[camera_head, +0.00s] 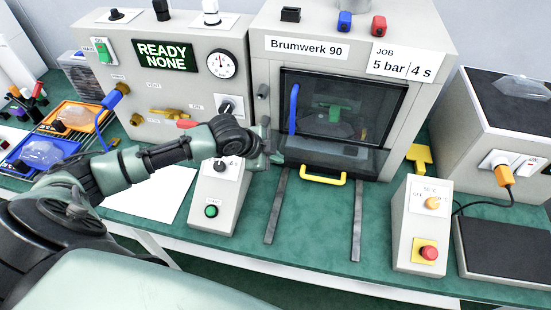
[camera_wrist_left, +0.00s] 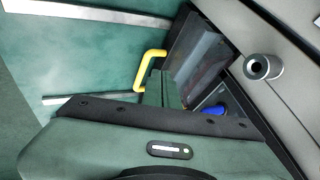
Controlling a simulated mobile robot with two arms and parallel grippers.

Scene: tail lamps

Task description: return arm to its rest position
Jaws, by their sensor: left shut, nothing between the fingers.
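My left arm comes in from the left in the head view and reaches across to the front of the Brumwerk 90 machine (camera_head: 275,75). My left gripper (camera_head: 272,157) is shut and empty. It is at the lower left corner of the machine's clear window door (camera_head: 345,110), close to the blue handle (camera_head: 294,108); I cannot tell whether it touches anything. In the left wrist view the gripper's fingers (camera_wrist_left: 163,88) point toward the door and the yellow handle (camera_wrist_left: 150,66). My right gripper is not in view.
A control box with a green button (camera_head: 211,211) stands just below my left wrist. An orange tray (camera_head: 75,118) and a blue tray (camera_head: 38,152) lie at the left. A box with a red button (camera_head: 429,253) stands at the right. The green bench (camera_head: 315,220) between is clear except for two metal rails.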

